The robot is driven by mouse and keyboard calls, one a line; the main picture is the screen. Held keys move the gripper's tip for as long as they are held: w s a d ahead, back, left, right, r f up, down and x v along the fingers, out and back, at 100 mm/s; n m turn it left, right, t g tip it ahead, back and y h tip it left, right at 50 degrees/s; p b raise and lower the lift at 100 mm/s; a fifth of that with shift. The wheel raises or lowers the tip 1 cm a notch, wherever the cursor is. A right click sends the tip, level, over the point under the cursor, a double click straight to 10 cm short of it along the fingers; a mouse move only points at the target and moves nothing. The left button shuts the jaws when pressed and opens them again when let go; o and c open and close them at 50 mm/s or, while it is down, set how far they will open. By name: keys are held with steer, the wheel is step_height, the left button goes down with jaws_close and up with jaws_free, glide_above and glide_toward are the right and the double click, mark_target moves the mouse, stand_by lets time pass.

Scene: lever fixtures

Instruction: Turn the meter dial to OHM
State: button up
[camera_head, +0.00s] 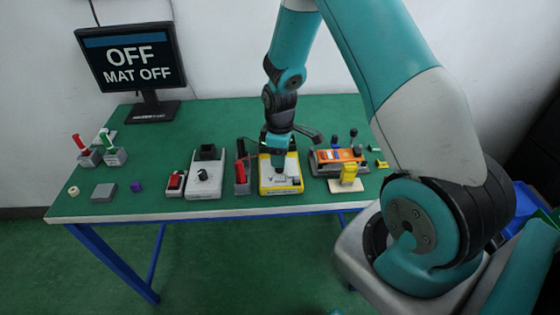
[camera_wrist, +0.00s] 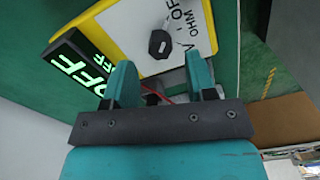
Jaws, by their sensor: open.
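The yellow-rimmed meter (camera_head: 283,187) with a white face stands near the front edge of the green table, under my gripper (camera_head: 279,162). In the wrist view its dial (camera_wrist: 160,44) is a black knob. The printed marks OFF, OHM and partly V lie to its right. The meter's display (camera_wrist: 78,62) shows OFF in green. I cannot tell the dial's pointer direction for sure. My gripper (camera_wrist: 160,82) is open, its two teal fingers apart with nothing gripped. The dial lies beyond the fingertips in the picture, not between them.
A grey box with a black knob (camera_head: 203,177) and a red switch (camera_head: 175,183) stand left of the meter. An orange device (camera_head: 338,158) with a yellow lever stands close on the right. A monitor (camera_head: 131,58) at the back left reads OFF, MAT OFF.

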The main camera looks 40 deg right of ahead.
steer(key=shift+f, duration=2)
steer(key=c, duration=0.9)
steer(key=m+b, duration=0.1)
steer(key=m, duration=0.7)
steer(key=shift+m+b, duration=0.3)
steer(key=shift+b, duration=0.05)
